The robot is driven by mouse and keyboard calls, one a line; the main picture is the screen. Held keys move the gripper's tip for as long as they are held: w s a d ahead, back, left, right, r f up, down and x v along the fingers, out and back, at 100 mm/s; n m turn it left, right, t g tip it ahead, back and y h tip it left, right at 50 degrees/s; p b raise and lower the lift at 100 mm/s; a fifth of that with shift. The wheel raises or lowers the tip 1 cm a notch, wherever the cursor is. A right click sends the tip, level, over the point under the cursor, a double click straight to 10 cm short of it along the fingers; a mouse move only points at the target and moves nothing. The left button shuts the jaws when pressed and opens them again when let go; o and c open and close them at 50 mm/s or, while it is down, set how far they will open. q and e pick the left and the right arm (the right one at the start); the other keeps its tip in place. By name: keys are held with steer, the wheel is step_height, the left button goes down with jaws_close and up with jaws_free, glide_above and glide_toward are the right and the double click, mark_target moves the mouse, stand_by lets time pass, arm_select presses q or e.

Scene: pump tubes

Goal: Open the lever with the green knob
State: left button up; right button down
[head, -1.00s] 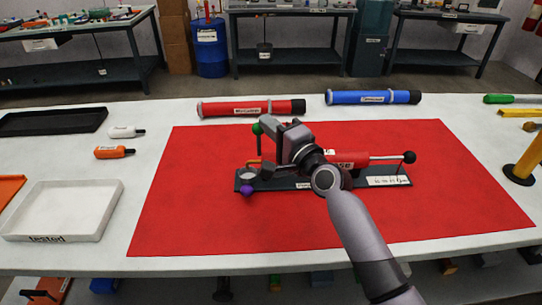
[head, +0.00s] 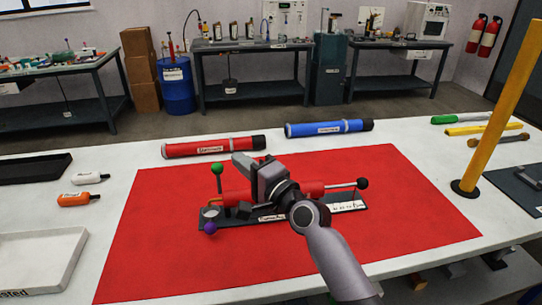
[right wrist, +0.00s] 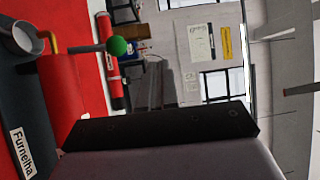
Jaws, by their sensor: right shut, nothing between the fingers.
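The green knob (head: 216,168) tops an upright lever (head: 219,186) at the left end of the red pump tube (head: 312,189). The tube lies on a dark base (head: 290,215) on the red mat. In the right wrist view the green knob (right wrist: 118,46) is clear of the finger, with its thin stem visible. My right gripper (head: 243,164) is shut and empty, above the tube and just right of the green knob. It hides part of the tube. My left gripper is not in view.
A purple knob (head: 210,228) sits at the base's front left and a black knob (head: 362,183) at the tube's right end. Red (head: 213,147) and blue (head: 329,128) tubes lie behind the mat. A yellow post (head: 497,105) stands at right. The red mat's front (head: 290,258) is clear.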

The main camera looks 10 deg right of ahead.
steer(key=s+d+r, duration=0.3)
steer(key=s+d, duration=0.1)
steer(key=s, duration=0.1)
steer(key=shift+r+p, duration=0.4)
steer(key=shift+p, duration=0.05)
steer(key=shift+s, duration=0.1)
